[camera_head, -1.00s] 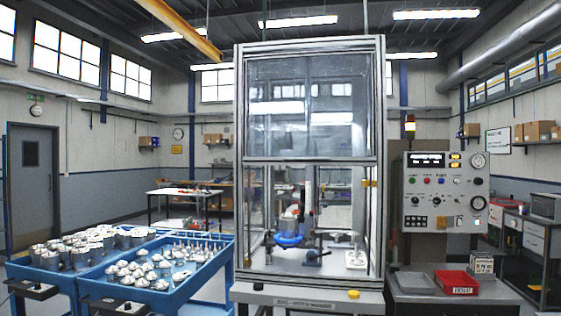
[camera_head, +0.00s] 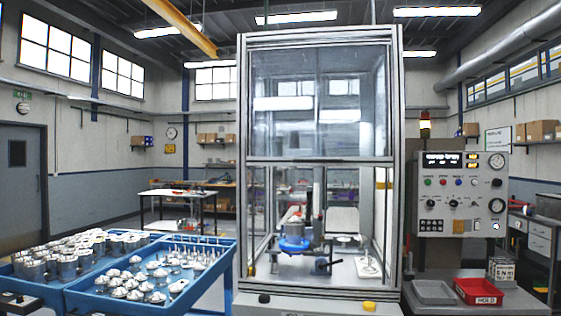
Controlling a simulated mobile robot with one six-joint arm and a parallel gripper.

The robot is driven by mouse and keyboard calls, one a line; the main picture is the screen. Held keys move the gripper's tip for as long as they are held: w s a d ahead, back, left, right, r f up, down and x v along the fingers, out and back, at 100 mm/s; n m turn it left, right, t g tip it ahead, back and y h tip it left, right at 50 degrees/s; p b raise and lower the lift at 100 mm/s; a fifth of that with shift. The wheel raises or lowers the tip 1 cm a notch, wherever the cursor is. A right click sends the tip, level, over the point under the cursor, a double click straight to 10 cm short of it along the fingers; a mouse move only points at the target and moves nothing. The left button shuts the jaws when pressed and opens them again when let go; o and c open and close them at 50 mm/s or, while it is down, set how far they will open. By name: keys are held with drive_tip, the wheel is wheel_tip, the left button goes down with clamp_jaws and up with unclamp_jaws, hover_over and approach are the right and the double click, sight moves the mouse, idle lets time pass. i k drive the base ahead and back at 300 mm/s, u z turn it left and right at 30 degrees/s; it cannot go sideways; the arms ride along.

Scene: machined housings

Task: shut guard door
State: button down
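The guard door (camera_head: 290,105) is a clear, framed panel in the upper half of the tall aluminium enclosure (camera_head: 394,190). It looks raised, with its bottom rail level with the enclosure's middle. The front opening below it appears open. Inside stand a blue ring-shaped fixture (camera_head: 294,244), a grey cylinder (camera_head: 317,229) and a white-based part (camera_head: 368,263) at the right. My gripper is not in view.
Blue carts (camera_head: 215,283) with rows of metal housings stand at the left. At the right are a control panel (camera_head: 461,192), a red bin (camera_head: 479,291) and a grey bin (camera_head: 434,292). A yellow button (camera_head: 369,306) sits on the enclosure's front ledge.

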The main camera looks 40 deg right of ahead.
sight(345, 161)
drive_tip(key=u, duration=0.25)
drive_tip(key=i, duration=0.95)
